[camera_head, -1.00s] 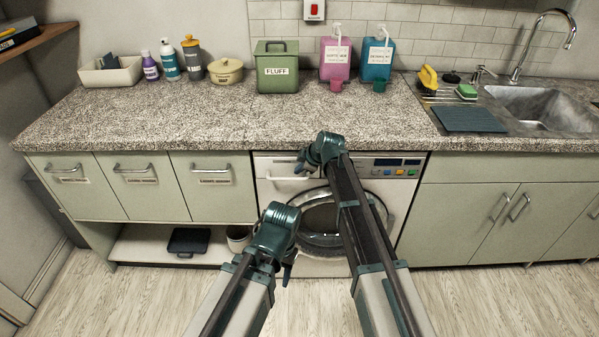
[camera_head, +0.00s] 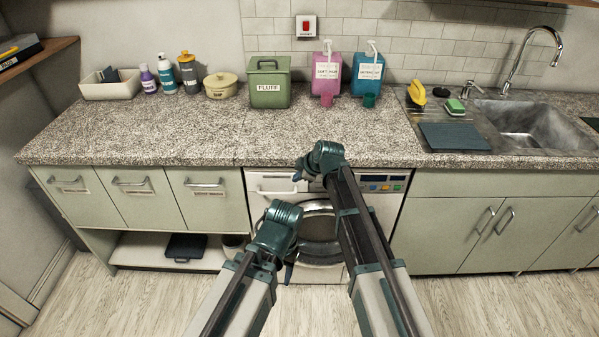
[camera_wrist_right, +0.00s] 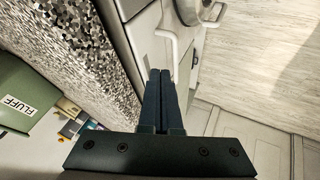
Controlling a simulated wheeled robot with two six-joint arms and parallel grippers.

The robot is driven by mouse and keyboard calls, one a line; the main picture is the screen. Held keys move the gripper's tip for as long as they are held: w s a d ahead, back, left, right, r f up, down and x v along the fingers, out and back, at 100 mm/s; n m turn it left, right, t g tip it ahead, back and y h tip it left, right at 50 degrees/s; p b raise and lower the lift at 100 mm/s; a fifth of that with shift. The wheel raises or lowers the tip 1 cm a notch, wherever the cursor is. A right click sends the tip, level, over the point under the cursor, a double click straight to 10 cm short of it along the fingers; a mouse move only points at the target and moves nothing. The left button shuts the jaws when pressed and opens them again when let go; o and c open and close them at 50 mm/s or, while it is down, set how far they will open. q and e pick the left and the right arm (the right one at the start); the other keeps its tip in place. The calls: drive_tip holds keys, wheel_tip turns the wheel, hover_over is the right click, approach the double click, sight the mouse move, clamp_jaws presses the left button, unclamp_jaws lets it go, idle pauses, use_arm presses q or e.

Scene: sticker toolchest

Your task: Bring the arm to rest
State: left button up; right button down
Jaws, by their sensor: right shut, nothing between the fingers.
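My right gripper (camera_head: 299,177) is in front of the counter's front edge, by the top of the washing machine (camera_head: 275,184). Its arm mostly hides it in the head view. In the right wrist view the two dark fingers (camera_wrist_right: 160,78) lie together, shut with nothing between them. My left gripper (camera_head: 288,272) is lower, in front of the machine's lower part. Only a dark bit of it shows below the wrist, so its jaws cannot be made out. Neither gripper visibly holds anything.
The speckled counter (camera_head: 180,140) lies beyond the arms, its front stretch clear. A green FLUFF bin (camera_head: 269,85), pink dispenser (camera_head: 326,75) and blue dispenser (camera_head: 367,78) stand at the back. A sink (camera_head: 525,125) is at right. Drawer handles (camera_head: 204,183) project at left.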

use_arm(q)
drive_tip(key=shift+d+r, duration=0.15)
drive_tip(key=shift+r, duration=0.15)
use_arm(e)
drive_tip(key=shift+s+d+r, duration=0.1)
drive_tip(key=shift+s+r, duration=0.1)
drive_tip(key=shift+r, duration=0.05)
use_arm(q)
wheel_tip(320, 180, up, 5)
drive_tip(key=p, duration=0.5)
drive_tip(key=shift+r, duration=0.15)
use_arm(e)
drive_tip(key=s+d+m+g+h, duration=0.2)
drive_tip(key=s+m, duration=0.2)
drive_tip(key=s, duration=0.6)
drive_tip(key=s+d+m+g+h, duration=0.2)
drive_tip(key=s+d+m, duration=0.1)
drive_tip(key=s, duration=0.8)
drive_tip(key=s+d+r+m+g+h, duration=0.1)
drive_tip(key=s+m, duration=0.4)
drive_tip(key=s, duration=0.6)
drive_tip(key=shift+d+m+g+h, duration=0.4)
drive_tip(key=shift+d+g+h, duration=0.15)
drive_tip(key=shift+d, duration=0.3)
